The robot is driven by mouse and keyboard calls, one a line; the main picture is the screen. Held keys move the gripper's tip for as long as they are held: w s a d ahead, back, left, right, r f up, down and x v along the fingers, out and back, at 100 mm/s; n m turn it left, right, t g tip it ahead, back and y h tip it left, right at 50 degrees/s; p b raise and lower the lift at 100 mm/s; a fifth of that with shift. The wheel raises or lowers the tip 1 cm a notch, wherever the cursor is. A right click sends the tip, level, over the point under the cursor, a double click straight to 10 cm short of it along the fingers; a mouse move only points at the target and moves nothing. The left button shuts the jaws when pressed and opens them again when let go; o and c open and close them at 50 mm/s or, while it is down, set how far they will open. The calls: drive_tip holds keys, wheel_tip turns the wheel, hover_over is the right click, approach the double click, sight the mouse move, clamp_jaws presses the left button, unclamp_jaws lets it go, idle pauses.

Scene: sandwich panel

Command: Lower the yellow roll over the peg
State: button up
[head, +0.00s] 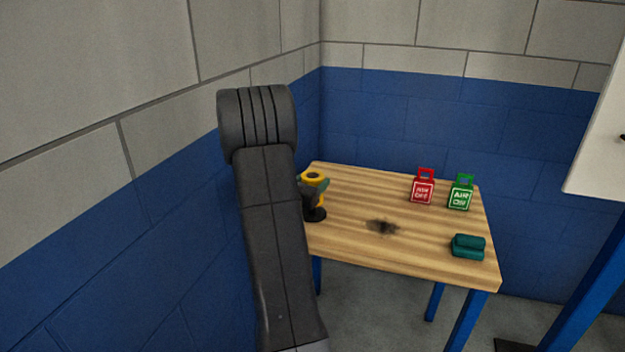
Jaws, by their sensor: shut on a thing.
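The yellow roll (314,175) is at the left end of the wooden table, just right of my arm. It is a ring with a dark opening facing up. My gripper (311,184) is shut on the roll, and my arm hides much of it. A black round base (316,214), seemingly the peg's, stands on the table below the gripper. The peg's shaft cannot be made out, so I cannot tell whether the roll is around it or above it.
On the wooden table (350,243) stand a red tag (423,189) and a green tag (461,194) at the back right. A teal block (468,247) lies at the front right. A dark stain marks the clear middle. Blue and grey walls close in behind and left.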

drive_tip(key=shift+f+b, duration=1.95)
drive_tip(key=shift+b, duration=0.75)
drive_tip(key=o, duration=1.2)
drive_tip(key=shift+c, duration=0.2)
drive_tip(key=b+v, duration=0.1)
drive_tip(key=v, duration=1.2)
drive_tip(key=shift+s+a, duration=0.2)
drive_tip(key=shift+s, duration=0.15)
drive_tip(key=shift+w, duration=0.1)
